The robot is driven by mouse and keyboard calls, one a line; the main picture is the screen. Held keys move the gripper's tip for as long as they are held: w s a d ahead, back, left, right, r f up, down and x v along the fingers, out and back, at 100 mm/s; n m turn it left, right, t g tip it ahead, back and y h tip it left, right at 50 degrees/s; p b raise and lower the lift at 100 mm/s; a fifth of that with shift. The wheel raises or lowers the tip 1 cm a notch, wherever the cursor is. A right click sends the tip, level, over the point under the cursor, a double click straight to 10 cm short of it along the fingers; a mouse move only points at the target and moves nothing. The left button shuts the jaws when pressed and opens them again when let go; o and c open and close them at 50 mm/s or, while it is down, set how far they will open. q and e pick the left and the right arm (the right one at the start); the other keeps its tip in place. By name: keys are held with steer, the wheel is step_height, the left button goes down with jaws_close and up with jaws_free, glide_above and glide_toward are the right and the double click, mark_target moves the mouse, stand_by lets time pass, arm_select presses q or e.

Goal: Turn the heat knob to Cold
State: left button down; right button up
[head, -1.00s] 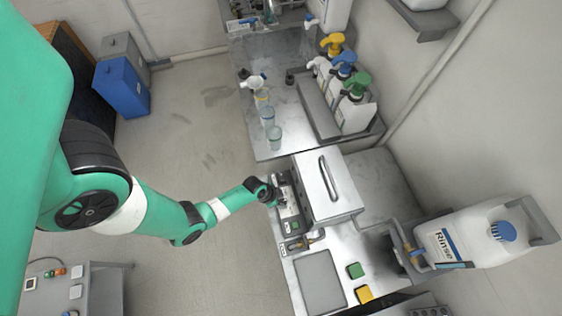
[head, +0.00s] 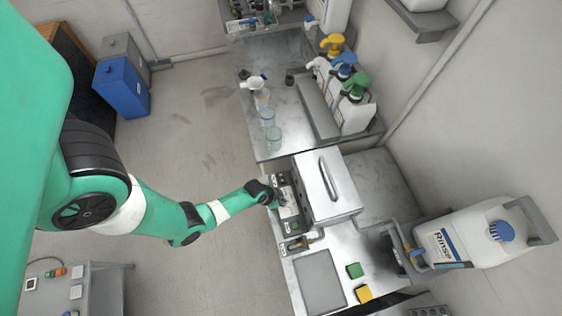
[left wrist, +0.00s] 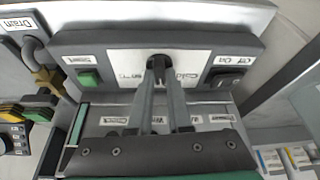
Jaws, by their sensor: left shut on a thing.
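The heat knob (left wrist: 157,63) is a small dark knob on a white plate of the grey control panel (left wrist: 120,42), in the left wrist view. A label reading "Cold" (left wrist: 187,77) lies on the plate to the right of the knob; the lettering left of it is too blurred to read. My left gripper (left wrist: 159,76) has its two fingers around the knob and is shut on it, hiding part of it. In the head view my left gripper (head: 276,201) is at the panel on the front of the metal machine (head: 325,188). My right gripper is not in view.
On the panel, a green Start button (left wrist: 89,80) is left of the knob and a black Off/On switch (left wrist: 222,79) is right. In the head view, several pump bottles (head: 352,112) and cups (head: 268,117) stand behind. A Rinse jug (head: 470,240) is at the right.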

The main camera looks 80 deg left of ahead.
arm_select(q)
steer(key=n+y, duration=0.1)
steer(key=n, duration=0.2)
steer(key=shift+d, duration=0.15)
steer(key=n, duration=0.2)
steer(key=n+g+y+b, duration=0.1)
steer(key=n, duration=0.1)
steer(key=shift+w+n+g+y, duration=0.15)
steer(key=shift+n+g+y, duration=0.45)
steer(key=shift+n+g, duration=0.2)
steer(key=shift+n, duration=1)
steer(key=c, duration=0.8)
jaws_free()
steer(key=shift+d, duration=0.1)
steer(key=shift+c, duration=0.2)
steer(key=shift+r, duration=0.1)
